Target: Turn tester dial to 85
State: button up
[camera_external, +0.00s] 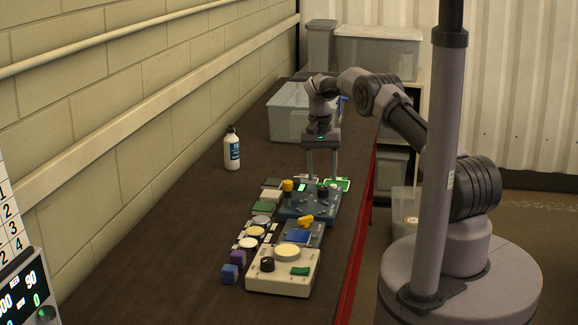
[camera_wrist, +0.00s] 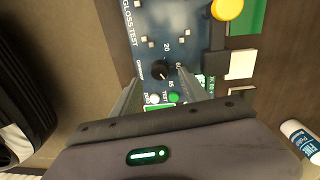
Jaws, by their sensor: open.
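The blue gloss tester (camera_external: 298,212) stands on the bench with a black dial (camera_external: 323,193) on its top. In the wrist view the panel (camera_wrist: 165,22) reads "GLOSS TEST", and the dial (camera_wrist: 160,71) has a "20" mark beside it and an "85" mark on the side toward my gripper. The dial's pointer is too small to read. My gripper (camera_external: 322,178) is open and points down over the tester. In the wrist view its fingers (camera_wrist: 160,78) lie on either side of the dial; I cannot tell whether they touch it. A green button (camera_wrist: 173,98) sits near the "TEST" label.
A yellow-topped part (camera_external: 287,185) stands at the tester's left. A blue device (camera_external: 300,235) and a cream device (camera_external: 283,272) stand in front, with pads and small blocks to their left. A white bottle (camera_external: 232,149) and a grey bin (camera_external: 287,115) are farther back. The bench's left side is clear.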

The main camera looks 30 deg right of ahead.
aim_at(320, 188)
notch_tip(320, 188, up, 13)
jog(key=p, duration=0.4)
jog(key=shift+w+a, duration=0.2)
jog(key=shift+a, duration=0.05)
jog(key=shift+f, duration=0.15)
jog(key=s+a+r+n+t+b, duration=0.2)
jog(key=s+a+r+b, duration=0.45)
jog(key=r, duration=0.35)
jog(key=s+a+r+t+y+b, duration=0.15)
jog(key=s+a+b, duration=0.25)
jog(key=s, duration=0.8)
jog(key=s+a+f+t+b, duration=0.1)
jog(key=s+f, duration=0.2)
jog(key=s, duration=0.4)
jog(key=s+a+f+n+b, duration=0.1)
jog(key=s+a+f+b, duration=0.1)
jog(key=s+f, duration=0.2)
jog(key=s+a+f+t+b, duration=0.1)
jog(key=s+f, duration=0.3)
jog(key=s, duration=0.6)
jog(key=shift+s+a+n+t+y+b, duration=0.35)
jog(key=shift+a+y+b, duration=0.1)
jog(key=shift+a, duration=0.3)
